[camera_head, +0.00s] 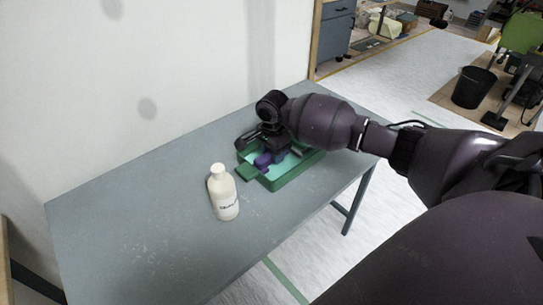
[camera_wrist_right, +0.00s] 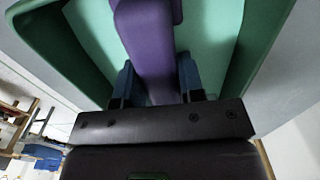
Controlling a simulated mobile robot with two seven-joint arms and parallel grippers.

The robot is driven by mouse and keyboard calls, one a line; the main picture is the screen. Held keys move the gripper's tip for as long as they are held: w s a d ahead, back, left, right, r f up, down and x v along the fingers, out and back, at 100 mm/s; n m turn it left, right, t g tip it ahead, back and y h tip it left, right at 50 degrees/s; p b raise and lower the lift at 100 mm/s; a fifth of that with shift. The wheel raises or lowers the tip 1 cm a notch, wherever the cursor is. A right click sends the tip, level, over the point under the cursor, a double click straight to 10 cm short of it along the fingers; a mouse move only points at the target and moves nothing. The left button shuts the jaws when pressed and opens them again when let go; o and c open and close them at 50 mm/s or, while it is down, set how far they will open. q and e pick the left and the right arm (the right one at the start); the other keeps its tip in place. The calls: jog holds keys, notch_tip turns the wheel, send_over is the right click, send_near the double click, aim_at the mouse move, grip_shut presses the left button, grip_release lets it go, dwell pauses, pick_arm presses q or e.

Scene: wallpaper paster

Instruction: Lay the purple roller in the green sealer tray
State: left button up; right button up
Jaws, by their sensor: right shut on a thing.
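The green sealer tray (camera_head: 293,178) stands on the grey table, with a paler green inside. It also fills much of the right wrist view (camera_wrist_right: 250,50). My right gripper (camera_head: 268,150) is over the tray, pointing down. In the right wrist view the fingers of my right gripper (camera_wrist_right: 158,85) are shut on the purple roller (camera_wrist_right: 147,40), one on each side. The roller also shows as a small purple patch (camera_head: 263,160) under the gripper, within the tray's outline. I cannot tell whether it touches the tray floor. My left gripper is not in view.
A white bottle (camera_head: 223,192) stands upright on the table (camera_head: 140,220), just left of the tray. The left part of the table is clear. A wall runs behind the table. A black bin (camera_head: 473,88) stands on the floor far right.

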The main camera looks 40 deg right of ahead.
jog(key=shift+f, duration=0.5)
jog(key=shift+r, duration=0.15)
jog(key=o, duration=0.9)
jog(key=shift+o, duration=0.2)
